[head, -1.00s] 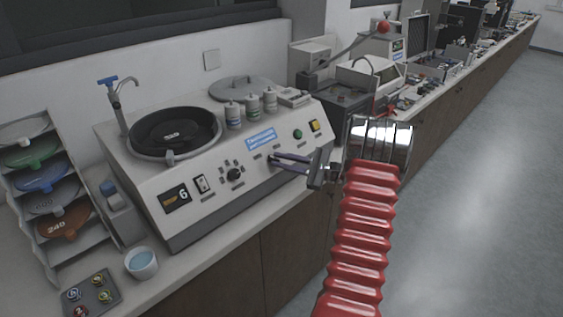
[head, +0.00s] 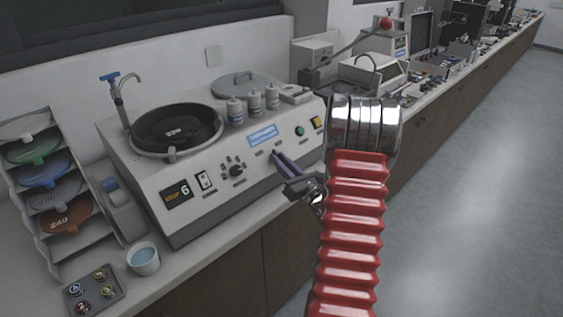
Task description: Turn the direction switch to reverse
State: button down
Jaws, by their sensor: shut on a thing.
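The direction switch (head: 273,153) is a small dark control on the sloping front panel of the white grinder-polisher (head: 215,205), below the blue label. My gripper (head: 276,157) reaches it from the lower right, its slim purple-grey fingers close together. The fingertips are shut on the switch and cover most of it, so its exact setting cannot be read. My red ribbed arm sleeve and shiny wrist stand to the right of the panel.
Bottles (head: 254,103) stand behind. A water cup (head: 143,259) is at the front left. Floor at right is clear.

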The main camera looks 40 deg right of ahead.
jog(key=m+g+h, duration=0.1)
jog(key=m+h, duration=0.2)
jog(key=m, duration=0.2)
jog(key=a+m+g+h, duration=0.1)
jog(key=m+h, duration=0.1)
jog(key=shift+w+r+m+g+h, duration=0.1)
jog(key=shift+r+m+g+h, duration=0.05)
jog(key=shift+m+g+h, duration=0.15)
jog(key=shift+d, duration=0.1)
jog(key=shift+r, duration=0.1)
jog(key=c, duration=1.9)
grip_release()
jog(key=shift+o, duration=0.2)
